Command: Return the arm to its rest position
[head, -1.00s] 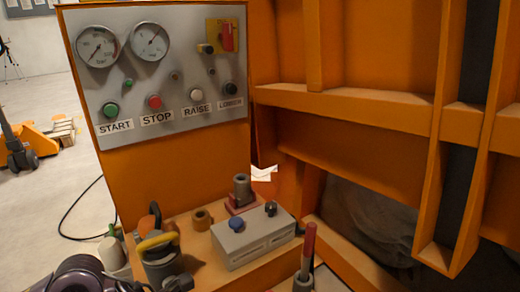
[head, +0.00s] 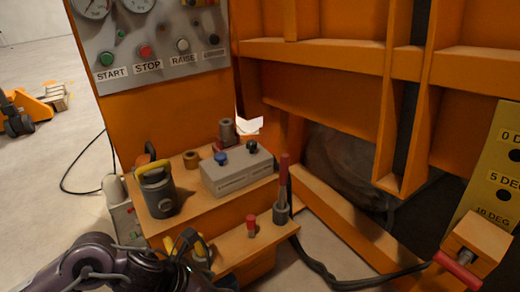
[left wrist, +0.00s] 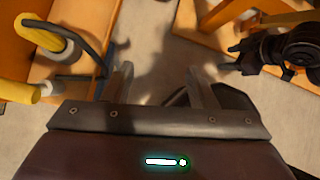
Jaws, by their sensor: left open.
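My left arm (head: 100,262) comes in dark and purplish at the bottom left of the head view, beside the front of the orange bench. Its gripper (left wrist: 160,86) is open in the left wrist view, with two grey fingers apart and only floor visible between them. It appears to hold nothing. A yellow handle with a dark loop (left wrist: 52,36) lies to the left of the fingers, apart from them. A dark jointed part, seemingly my right arm (left wrist: 288,48), shows at the upper right; its finger state is unclear.
The orange bench (head: 190,226) carries a grey button box (head: 238,174), a yellow-handled lantern-like object (head: 157,190) and a red-handled lever (head: 284,180). The control panel (head: 160,75) rises behind. A black cable (head: 335,283) crosses the floor at right. Open floor (head: 50,215) lies left.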

